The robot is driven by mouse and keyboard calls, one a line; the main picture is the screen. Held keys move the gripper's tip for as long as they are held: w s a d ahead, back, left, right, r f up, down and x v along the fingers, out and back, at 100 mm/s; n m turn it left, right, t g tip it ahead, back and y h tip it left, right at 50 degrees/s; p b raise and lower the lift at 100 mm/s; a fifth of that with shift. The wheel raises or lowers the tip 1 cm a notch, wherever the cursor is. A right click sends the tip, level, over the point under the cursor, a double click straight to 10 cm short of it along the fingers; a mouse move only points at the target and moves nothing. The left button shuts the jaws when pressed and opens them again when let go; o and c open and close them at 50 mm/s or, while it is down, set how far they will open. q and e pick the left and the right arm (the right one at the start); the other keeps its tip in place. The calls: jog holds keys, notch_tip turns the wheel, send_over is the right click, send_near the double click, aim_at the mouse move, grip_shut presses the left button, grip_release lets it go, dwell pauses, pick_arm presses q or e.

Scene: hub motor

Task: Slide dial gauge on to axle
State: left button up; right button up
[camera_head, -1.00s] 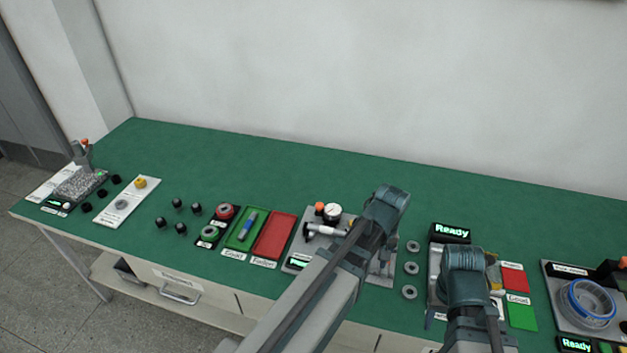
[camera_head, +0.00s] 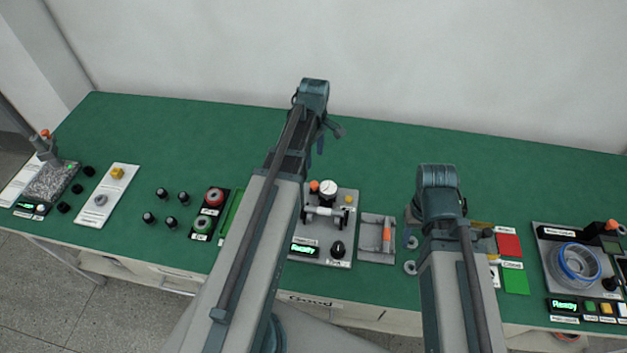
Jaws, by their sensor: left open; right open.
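A dial gauge (camera_head: 328,188) with a round white face stands at the back of a grey fixture plate. A silver axle (camera_head: 325,212) lies across the fixture in front of the gauge, with dark parts at its right end. The gauge appears apart from the axle, though the gap is hard to judge. My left gripper (camera_head: 315,148) is open and empty, behind the fixture over the green table. My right gripper (camera_head: 409,228) is open, to the right of the fixture by the grey rings. Its fingers are largely hidden by my own wrist.
A lit "Ready" display (camera_head: 305,248) and a black knob (camera_head: 337,248) sit at the fixture's front. A grey tray (camera_head: 377,256) with an orange-marked item stands to its right. Red (camera_head: 508,244) and green (camera_head: 515,281) pads lie further right. The back of the table is clear.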

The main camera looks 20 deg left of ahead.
aim_at(314, 184)
pick_arm(q)
notch_tip(314, 184, down, 13)
jog(key=b, duration=1.2)
jog(key=shift+f+b, duration=0.15)
jog(key=shift+b, duration=0.2)
pick_arm(e)
notch_tip(314, 184, down, 13)
jog(key=shift+f, duration=0.1)
pick_arm(q)
grip_shut()
